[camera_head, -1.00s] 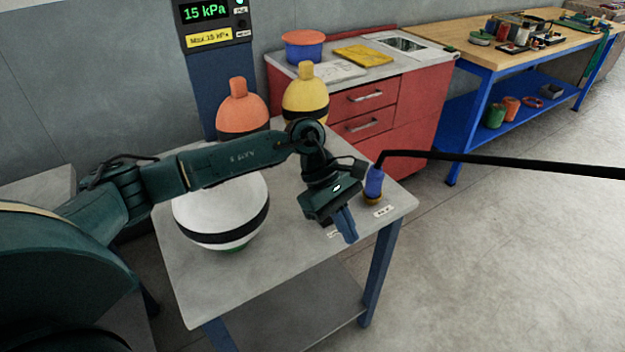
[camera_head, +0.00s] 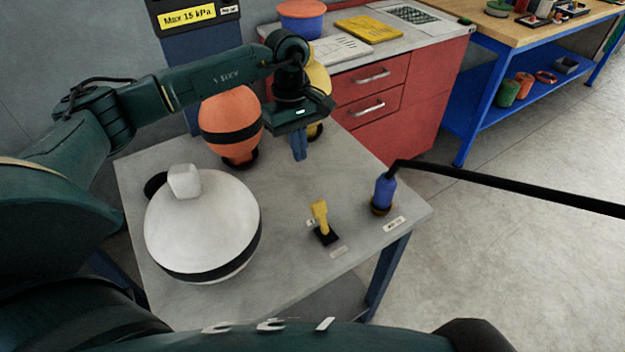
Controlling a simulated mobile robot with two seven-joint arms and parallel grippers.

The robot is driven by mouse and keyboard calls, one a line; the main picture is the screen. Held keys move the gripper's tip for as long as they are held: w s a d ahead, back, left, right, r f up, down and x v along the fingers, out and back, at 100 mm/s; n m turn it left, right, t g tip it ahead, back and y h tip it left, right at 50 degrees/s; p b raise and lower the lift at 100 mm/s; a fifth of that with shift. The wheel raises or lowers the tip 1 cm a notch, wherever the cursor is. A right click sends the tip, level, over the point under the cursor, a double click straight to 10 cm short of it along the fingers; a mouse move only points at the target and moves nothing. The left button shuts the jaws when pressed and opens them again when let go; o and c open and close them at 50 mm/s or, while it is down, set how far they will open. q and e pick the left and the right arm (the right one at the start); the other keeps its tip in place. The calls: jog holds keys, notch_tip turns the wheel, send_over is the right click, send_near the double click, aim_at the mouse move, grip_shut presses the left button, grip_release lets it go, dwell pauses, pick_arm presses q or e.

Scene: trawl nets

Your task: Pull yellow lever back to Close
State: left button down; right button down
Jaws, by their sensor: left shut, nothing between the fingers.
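The yellow lever (camera_head: 320,213) stands on a small black base on the grey table, near its front right part. It looks nearly upright, with a slight lean. Small white labels lie beside its base, too small to read. My left gripper (camera_head: 300,156) points down behind the lever, above the table and apart from it. Its blue fingers are together and empty. My right gripper does not show.
A white float (camera_head: 205,225) with a black band fills the table's left part. An orange float (camera_head: 232,118) and a partly hidden yellow float (camera_head: 318,80) stand behind. A blue fitting (camera_head: 384,190) with a black hose is right of the lever. A red cabinet (camera_head: 400,105) stands behind.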

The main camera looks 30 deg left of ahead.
aim_at(321, 217)
pick_arm(q)
jog(key=f, duration=0.3)
jog(key=d+f+p, duration=0.1)
jog(key=f, duration=0.2)
jog(key=s+f+p, duration=0.1)
jog(key=f, duration=0.2)
jog(key=shift+d+f, duration=0.35)
jog(key=shift+f, duration=0.05)
jog(key=shift+s+d+r+p, duration=0.6)
jog(key=shift+d+r+p, duration=0.2)
jog(key=shift+d, duration=0.15)
jog(key=shift+s+d+r, duration=0.1)
jog(key=shift+s+d, duration=0.15)
jog(key=shift+d, duration=0.15)
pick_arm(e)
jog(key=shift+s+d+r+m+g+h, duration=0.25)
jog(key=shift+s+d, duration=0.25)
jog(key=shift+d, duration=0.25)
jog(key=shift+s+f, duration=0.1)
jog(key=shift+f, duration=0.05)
